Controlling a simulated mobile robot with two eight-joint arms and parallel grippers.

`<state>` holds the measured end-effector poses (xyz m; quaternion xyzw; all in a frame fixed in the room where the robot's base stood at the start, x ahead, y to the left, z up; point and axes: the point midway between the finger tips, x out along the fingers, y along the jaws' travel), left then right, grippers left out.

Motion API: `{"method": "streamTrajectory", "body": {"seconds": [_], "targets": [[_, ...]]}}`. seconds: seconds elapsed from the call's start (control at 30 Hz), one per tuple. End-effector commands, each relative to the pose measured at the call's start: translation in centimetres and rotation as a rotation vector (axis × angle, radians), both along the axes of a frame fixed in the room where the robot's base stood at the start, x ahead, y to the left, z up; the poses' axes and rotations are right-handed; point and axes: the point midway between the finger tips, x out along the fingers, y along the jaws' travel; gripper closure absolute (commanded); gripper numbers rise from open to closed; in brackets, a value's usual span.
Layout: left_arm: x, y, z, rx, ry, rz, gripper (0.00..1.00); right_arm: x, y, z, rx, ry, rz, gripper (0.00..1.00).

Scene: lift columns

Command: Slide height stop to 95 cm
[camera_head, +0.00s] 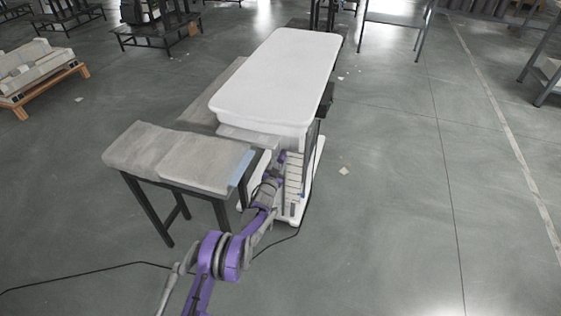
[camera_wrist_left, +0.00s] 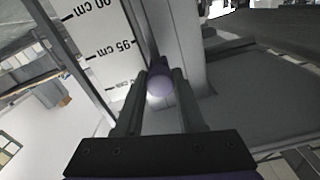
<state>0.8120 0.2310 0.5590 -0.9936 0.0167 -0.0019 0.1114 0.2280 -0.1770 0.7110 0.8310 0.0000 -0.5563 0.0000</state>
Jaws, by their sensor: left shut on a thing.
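The height scale (camera_wrist_left: 103,30) is a white strip with black marks in the left wrist view. Its 95 cm label shows in the middle and another cm label above it, partly cut off. A smaller, blurred label lies lower. The height stop's round purple-grey knob (camera_wrist_left: 159,82) sits beside the scale, a little below the 95 cm label in the picture. My left gripper (camera_wrist_left: 161,88) is shut on the knob, one finger on each side. In the head view my left gripper (camera_head: 282,158) is at the column under the white tabletop. My right gripper is not in view.
The white tabletop (camera_head: 280,75) overhangs the column. A dark-framed bench with grey slabs (camera_head: 180,158) stands close on the left of my arm. A black cable (camera_head: 95,271) runs over the floor. Open floor (camera_head: 400,200) lies to the right.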

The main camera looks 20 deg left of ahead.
Motion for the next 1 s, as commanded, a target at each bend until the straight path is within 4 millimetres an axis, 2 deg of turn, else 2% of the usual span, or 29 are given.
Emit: {"method": "streamTrajectory", "body": {"seconds": [0.1, 0.27, 0.6, 0.63, 0.7, 0.77, 1.0], "targets": [[0.0, 0.0, -2.2, 0.001, 0.002, -0.001, 1.0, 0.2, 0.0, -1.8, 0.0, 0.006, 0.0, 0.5], [0.0, 0.0, -4.7, 0.002, 0.002, -0.001, 1.0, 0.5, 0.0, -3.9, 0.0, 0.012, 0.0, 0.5], [0.0, 0.0, -4.7, 0.002, 0.0, -0.001, 1.0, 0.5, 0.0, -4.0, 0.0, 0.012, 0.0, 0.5], [0.0, 0.0, -4.7, 0.002, 0.0, -0.001, 0.57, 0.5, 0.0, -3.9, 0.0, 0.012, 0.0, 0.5], [0.0, 0.0, -4.7, 0.002, 0.0, -0.001, 0.44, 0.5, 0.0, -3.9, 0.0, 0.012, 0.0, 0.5], [0.0, 0.0, -4.7, 0.002, 0.0, -0.001, 0.34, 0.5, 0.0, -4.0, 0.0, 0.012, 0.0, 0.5], [0.0, 0.0, -4.7, 0.001, 0.0, 0.0, 0.32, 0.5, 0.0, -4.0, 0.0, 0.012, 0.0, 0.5]]}}
